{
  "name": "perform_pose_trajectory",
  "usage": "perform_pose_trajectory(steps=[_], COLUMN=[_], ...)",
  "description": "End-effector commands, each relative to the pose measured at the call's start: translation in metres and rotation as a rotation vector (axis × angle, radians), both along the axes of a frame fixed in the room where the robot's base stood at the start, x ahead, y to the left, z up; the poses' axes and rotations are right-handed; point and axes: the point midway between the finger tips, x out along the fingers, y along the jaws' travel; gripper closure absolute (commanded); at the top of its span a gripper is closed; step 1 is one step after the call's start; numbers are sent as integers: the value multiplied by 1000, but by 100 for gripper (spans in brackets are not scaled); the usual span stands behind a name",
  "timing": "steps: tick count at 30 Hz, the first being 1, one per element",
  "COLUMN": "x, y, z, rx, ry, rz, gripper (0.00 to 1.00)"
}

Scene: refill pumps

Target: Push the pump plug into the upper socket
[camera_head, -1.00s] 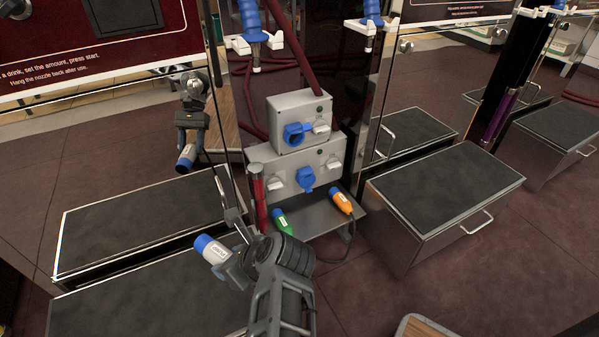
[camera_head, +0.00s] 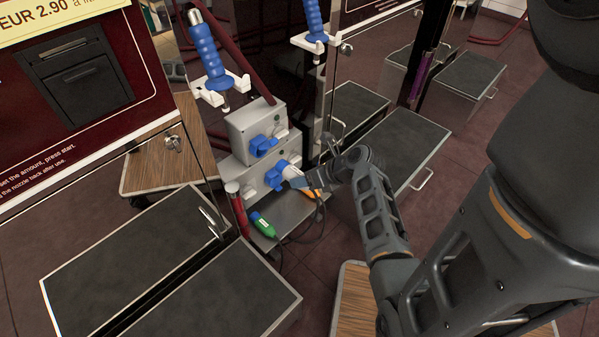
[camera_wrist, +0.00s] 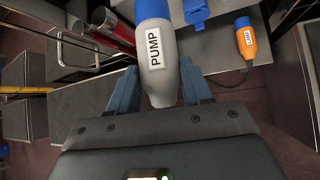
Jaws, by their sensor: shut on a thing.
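The pump plug (camera_wrist: 158,50), a pale grey body with a blue front end and the label PUMP, sits between the fingers of my gripper (camera_wrist: 160,85) in the wrist view. My gripper is shut on it. In the head view the plug (camera_head: 293,174) points left, in front of the lower grey socket box (camera_head: 238,175). I cannot tell whether it touches anything there. The upper socket (camera_head: 262,145) is blue, on the front of the smaller upper box, above and left of the plug. A lower blue socket (camera_head: 273,179) is partly hidden by the plug.
A green plug (camera_head: 262,226) and an orange plug (camera_wrist: 246,42) with a cable lie on the metal shelf (camera_head: 290,218) below the boxes. A red cylinder (camera_head: 236,207) stands left of the shelf. Dark-topped metal cabinets (camera_head: 130,250) flank the space.

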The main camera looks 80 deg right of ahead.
Motion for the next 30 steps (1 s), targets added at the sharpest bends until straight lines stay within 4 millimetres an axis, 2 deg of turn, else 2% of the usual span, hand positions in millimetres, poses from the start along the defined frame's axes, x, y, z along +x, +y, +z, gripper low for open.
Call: perform_pose_trajectory(steps=[30], x=[56], y=[-34], z=[2], rx=[0], ry=[0], rz=[2], gripper=[100])
